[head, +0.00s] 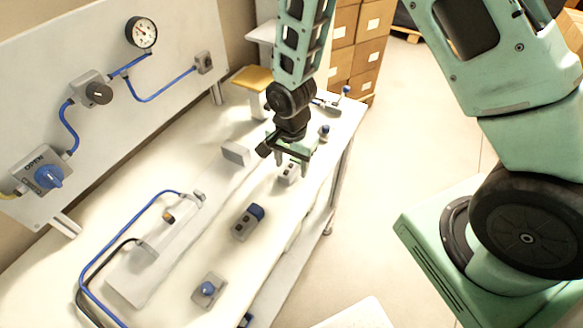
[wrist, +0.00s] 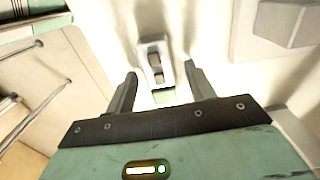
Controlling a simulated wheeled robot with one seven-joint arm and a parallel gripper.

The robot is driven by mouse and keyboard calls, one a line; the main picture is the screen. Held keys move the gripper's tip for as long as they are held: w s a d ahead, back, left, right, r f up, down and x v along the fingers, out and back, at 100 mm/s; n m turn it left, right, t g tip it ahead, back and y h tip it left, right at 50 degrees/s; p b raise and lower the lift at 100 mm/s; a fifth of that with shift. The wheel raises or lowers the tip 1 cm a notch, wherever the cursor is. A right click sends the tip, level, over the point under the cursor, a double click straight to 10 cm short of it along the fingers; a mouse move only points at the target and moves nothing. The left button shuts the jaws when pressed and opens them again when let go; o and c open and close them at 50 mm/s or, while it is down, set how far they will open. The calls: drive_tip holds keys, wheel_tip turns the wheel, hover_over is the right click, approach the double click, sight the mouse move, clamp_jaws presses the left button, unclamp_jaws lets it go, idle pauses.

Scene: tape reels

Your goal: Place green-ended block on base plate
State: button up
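The green-ended block (wrist: 156,58), grey with dark recesses in its top, stands on the white table. Its green end (wrist: 165,96) points toward my gripper in the wrist view. In the head view the block (head: 288,174) is just below my gripper (head: 291,161), and its green end cannot be made out. My gripper (wrist: 160,88) is open, with a finger on either side of the line of the block; no contact shows. The base plate (head: 135,286) is a long pale plate to the left of the block. Its edge also shows at right in the wrist view (wrist: 245,42).
A grey upright block (head: 236,153) stands at the plate's far end. A blue-ended block (head: 247,222) and a blue-knobbed part (head: 208,289) lie on the table nearer. Blue tubing (head: 103,232) runs along the plate's left. A yellow-topped object (head: 252,79) stands behind.

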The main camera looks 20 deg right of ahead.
clamp_jaws()
drive_tip(key=shift+r, duration=0.1)
